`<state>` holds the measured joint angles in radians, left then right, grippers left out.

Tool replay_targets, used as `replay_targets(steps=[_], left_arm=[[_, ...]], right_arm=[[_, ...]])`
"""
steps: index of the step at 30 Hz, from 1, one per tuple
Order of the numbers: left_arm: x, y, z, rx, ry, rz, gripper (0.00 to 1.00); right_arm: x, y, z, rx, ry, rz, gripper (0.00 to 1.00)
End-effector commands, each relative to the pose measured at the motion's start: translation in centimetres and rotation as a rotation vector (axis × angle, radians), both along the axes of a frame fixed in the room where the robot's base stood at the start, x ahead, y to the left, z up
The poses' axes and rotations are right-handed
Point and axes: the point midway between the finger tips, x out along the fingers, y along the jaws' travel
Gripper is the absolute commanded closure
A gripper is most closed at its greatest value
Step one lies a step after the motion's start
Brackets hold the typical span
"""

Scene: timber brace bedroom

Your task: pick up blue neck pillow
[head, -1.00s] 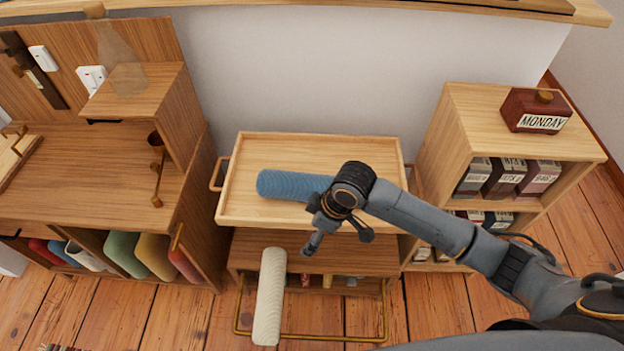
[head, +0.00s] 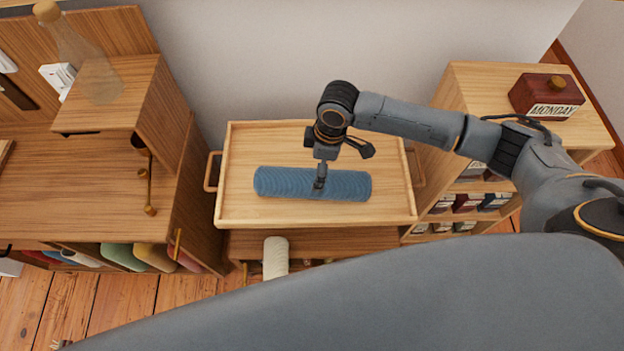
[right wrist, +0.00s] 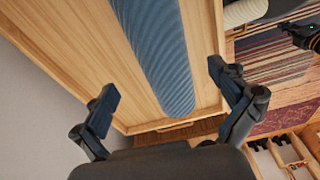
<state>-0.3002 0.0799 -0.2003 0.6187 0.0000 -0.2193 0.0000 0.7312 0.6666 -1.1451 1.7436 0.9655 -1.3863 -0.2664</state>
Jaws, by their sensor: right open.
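The blue neck pillow (head: 280,183) is a ribbed blue roll lying crosswise on the light wooden tray top (head: 240,215) of a small cart. My right gripper (head: 321,183) points down at the pillow's middle in the head view. In the right wrist view the pillow (right wrist: 160,45) runs lengthwise between the two spread fingers of that gripper. The fingers are open with gaps on both sides, and nothing is held. I cannot tell the exact height of the fingertips over the pillow.
A cream roll (head: 275,258) sticks out below the tray at the front. A wooden desk unit (head: 110,185) with a glass bottle stands left. A shelf (head: 470,90) with boxes and a MONDAY block (head: 547,95) stands right. The wall is close behind the tray.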

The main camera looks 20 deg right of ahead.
Motion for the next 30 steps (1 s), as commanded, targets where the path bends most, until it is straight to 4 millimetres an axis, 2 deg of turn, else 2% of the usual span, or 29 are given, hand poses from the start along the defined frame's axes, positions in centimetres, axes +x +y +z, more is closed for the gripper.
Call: replay_targets(steps=[3, 11, 19, 28, 29, 30], left_arm=[[0.1, 0.0, -0.2, 0.0, -0.001, 0.0, 1.0], [0.1, 0.0, -0.2, 0.0, -0.001, 0.0, 1.0], [0.1, 0.0, -0.2, 0.0, -0.001, 0.0, 1.0], [0.1, -0.1, -0.2, 0.0, -0.001, 0.0, 1.0], [0.1, -0.1, -0.2, 0.0, -0.001, 0.0, 1.0], [0.1, -0.1, -0.2, 0.0, -0.001, 0.0, 1.0]], right_arm=[[0.1, 0.3, -2.0, 0.0, 0.002, -0.002, 0.02], [0.1, 0.6, -3.9, 0.0, 0.001, 0.0, 0.02], [0.0, 1.2, -7.7, 0.0, 0.0, -0.001, 0.02], [0.1, 1.3, -8.3, 0.0, -0.001, 0.0, 0.02], [0.1, 1.3, -8.3, 0.0, -0.001, 0.0, 0.04], [0.1, 1.3, -8.3, 0.0, -0.001, 0.0, 0.12]])
